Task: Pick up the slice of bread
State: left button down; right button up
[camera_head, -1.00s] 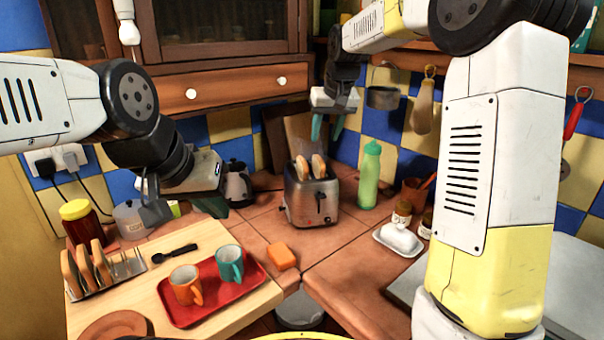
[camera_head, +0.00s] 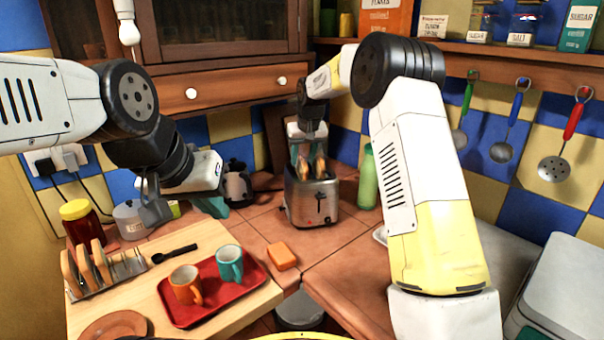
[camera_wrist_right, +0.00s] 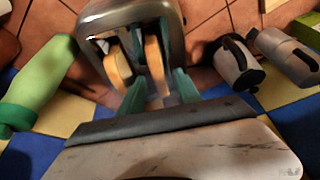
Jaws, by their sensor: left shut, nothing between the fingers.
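Two bread slices stand upright in the slots of the metal toaster (camera_head: 312,203). In the right wrist view they are the left slice (camera_wrist_right: 117,69) and the right slice (camera_wrist_right: 154,60). My right gripper (camera_head: 303,156) is above the toaster, pointing down. In the wrist view its teal fingers (camera_wrist_right: 160,90) are apart, with the right slice's near end between or just beyond them; contact cannot be told. More bread slices (camera_head: 84,268) stand in a metal rack at the left. My left gripper (camera_head: 212,207) is shut and empty above the counter.
A green bottle (camera_head: 368,180) stands right of the toaster, and a kettle (camera_head: 238,186) behind left. A red tray (camera_head: 212,304) with two mugs lies on the wooden board (camera_head: 262,300). An orange sponge (camera_head: 282,256) lies on the tiles.

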jog(key=shift+x, duration=1)
grip_shut()
jog(key=shift+r, duration=0.1)
